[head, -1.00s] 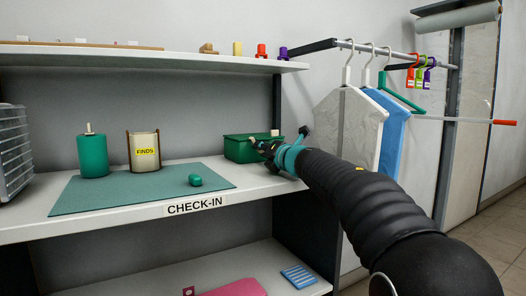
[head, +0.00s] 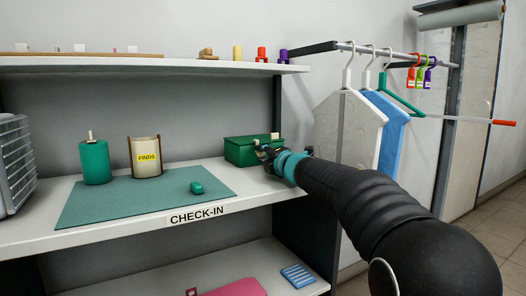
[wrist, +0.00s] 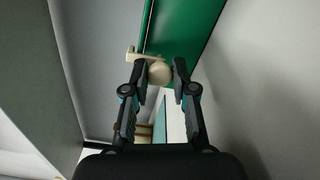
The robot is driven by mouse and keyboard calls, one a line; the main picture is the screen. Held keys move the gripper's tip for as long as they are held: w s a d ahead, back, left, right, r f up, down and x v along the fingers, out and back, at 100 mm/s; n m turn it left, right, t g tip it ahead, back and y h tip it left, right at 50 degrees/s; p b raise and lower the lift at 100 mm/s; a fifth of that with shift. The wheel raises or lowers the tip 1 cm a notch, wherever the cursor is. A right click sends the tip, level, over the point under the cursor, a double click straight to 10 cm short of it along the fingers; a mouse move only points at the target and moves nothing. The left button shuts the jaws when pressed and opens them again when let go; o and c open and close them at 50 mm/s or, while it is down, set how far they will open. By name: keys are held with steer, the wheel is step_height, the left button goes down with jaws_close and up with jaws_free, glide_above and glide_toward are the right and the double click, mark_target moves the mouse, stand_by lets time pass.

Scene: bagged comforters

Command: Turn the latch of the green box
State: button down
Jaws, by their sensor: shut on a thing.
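The green box (head: 242,151) stands at the right end of the check-in shelf, its lid closed. Its green side fills the upper middle of the wrist view (wrist: 185,30). The cream latch (wrist: 158,72) is on the box, with a round knob and a short arm reaching to the left in the wrist view. My gripper (wrist: 159,75) has its two fingers on either side of the knob and is shut on it. In the head view my gripper (head: 262,150) is at the front right of the box and hides part of it.
A teal mat (head: 140,197) on the shelf holds a green cylinder (head: 95,162), a FINDS holder (head: 146,157) and a small green object (head: 197,187). Hanging garment covers (head: 347,130) are to the right of the box. A metal rack (head: 15,165) is at far left.

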stand_by(0.3)
steer(key=c, duration=0.9)
jaws_free()
steer(key=shift+c, duration=0.2)
steer(key=shift+s, duration=0.1)
steer(key=v, duration=1.2)
steer(key=shift+m, duration=0.3)
